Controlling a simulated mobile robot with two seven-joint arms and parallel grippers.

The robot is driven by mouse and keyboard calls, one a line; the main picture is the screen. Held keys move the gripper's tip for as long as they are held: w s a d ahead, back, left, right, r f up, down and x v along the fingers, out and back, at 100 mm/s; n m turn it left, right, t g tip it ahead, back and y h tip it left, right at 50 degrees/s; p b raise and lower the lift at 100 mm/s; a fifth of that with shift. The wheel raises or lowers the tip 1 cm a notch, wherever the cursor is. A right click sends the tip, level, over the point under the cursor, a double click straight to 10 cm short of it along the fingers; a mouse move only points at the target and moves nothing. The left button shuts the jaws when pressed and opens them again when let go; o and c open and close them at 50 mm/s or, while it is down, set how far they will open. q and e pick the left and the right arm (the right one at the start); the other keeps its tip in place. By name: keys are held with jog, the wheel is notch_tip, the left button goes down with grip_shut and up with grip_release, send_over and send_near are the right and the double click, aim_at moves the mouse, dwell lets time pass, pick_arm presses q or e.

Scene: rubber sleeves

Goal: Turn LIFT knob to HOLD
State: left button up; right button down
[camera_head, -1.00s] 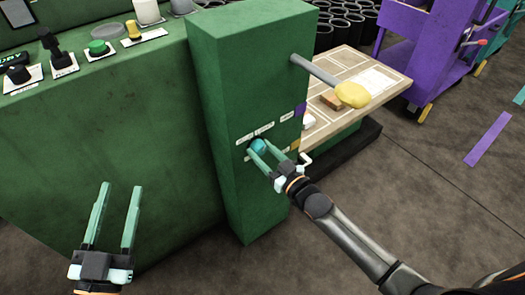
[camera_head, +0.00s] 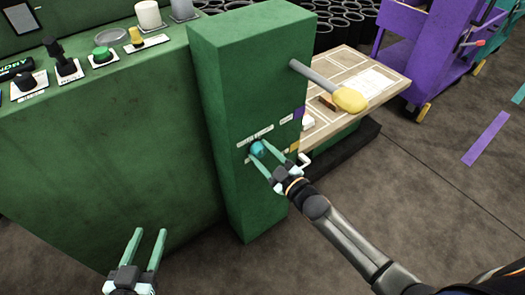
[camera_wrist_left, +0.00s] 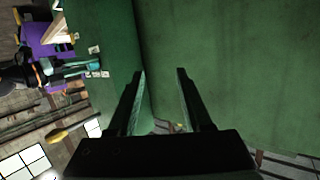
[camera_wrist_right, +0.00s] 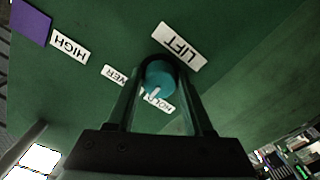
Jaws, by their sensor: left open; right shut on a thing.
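The teal LIFT knob (camera_head: 257,149) sits on the front face of the green machine column (camera_head: 228,190). In the right wrist view the knob (camera_wrist_right: 159,77) has a pale pointer mark toward the HOLD label (camera_wrist_right: 158,103). The LIFT label (camera_wrist_right: 180,46) is beside the knob, and a partly hidden label ending in VER (camera_wrist_right: 115,76) is on its other side. My right gripper (camera_head: 265,158) is shut on the knob, a finger on each side. My left gripper (camera_head: 150,232) is open and empty, low at the left, apart from the green panel.
A grey lever with a yellow knob (camera_head: 350,99) sticks out of the column above my right arm. A wooden table (camera_head: 385,75) stands behind it. A green button (camera_head: 101,53) and other controls sit on the machine top.

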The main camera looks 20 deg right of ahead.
jog(key=n, duration=0.2)
jog(key=shift+n, duration=0.3)
pick_arm(q)
jog(key=shift+s+f+g, duration=0.25)
jog(key=shift+f+g, duration=0.05)
jog(key=shift+f, duration=0.35)
jog(key=shift+s+f+g, duration=0.25)
jog(key=shift+f+g, duration=0.05)
jog(key=shift+f, duration=0.35)
pick_arm(e)
jog(key=shift+n, duration=1.5)
jog(key=shift+c, duration=1.4)
grip_release()
jog(key=shift+s+d, duration=0.15)
jog(key=shift+s, duration=0.1)
pick_arm(q)
jog(key=s+f+n+g+y+p, duration=0.1)
jog(key=s+f+g+p, duration=0.1)
jog(key=s+f+g, duration=0.2)
jog(key=shift+s+d+f, duration=0.2)
jog(key=shift+s+f, duration=0.65)
jog(key=shift+f, duration=0.9)
pick_arm(e)
jog(key=v, duration=1.2)
